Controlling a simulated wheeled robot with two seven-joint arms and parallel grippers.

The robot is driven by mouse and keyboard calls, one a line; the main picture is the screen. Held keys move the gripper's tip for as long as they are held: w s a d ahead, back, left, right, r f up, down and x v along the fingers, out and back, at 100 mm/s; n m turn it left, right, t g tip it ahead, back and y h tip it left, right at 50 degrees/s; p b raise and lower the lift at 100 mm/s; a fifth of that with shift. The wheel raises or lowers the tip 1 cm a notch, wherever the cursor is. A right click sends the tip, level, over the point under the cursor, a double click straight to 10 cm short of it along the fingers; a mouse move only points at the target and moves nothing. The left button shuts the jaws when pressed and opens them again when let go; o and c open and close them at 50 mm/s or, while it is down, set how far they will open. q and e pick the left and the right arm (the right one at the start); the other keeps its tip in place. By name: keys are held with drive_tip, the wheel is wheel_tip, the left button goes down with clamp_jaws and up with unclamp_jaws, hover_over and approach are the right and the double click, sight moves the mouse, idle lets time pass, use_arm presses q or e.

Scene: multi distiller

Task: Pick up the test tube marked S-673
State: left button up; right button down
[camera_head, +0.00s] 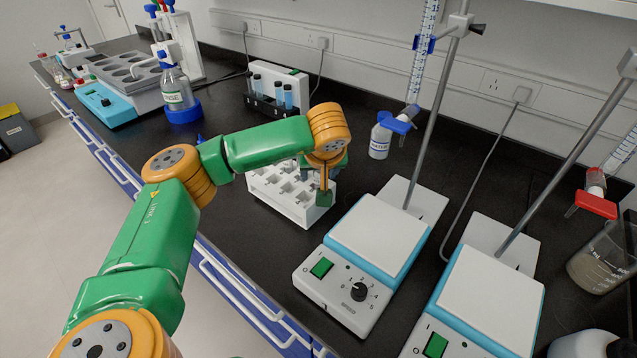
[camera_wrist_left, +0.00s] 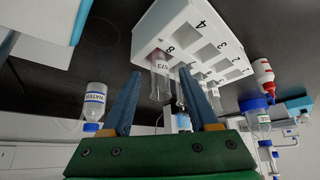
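The white test tube rack (camera_head: 292,205) stands on the black bench, with my left gripper (camera_head: 325,192) over its right end. In the left wrist view, the picture is turned over and the rack (camera_wrist_left: 172,30) shows numbered slots. A clear test tube (camera_wrist_left: 160,78) with a small label stands in the rack. Its label seems to end in 673, but the print is small. My left gripper (camera_wrist_left: 159,74) is open, with the tube in the gap between its two blue-grey fingers and no clear contact. Arm links hide part of the rack in the head view. My right gripper does not show.
A hotplate stirrer (camera_head: 375,240) with a metal stand is right of the rack; a second one (camera_head: 492,300) is beyond it. A black rack with blue-filled tubes (camera_head: 278,95) stands behind my arm. A small bottle (camera_head: 380,142) stands at the back. Bare bench lies between the rack and the bottle.

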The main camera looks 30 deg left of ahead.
use_arm(q)
clamp_jaws()
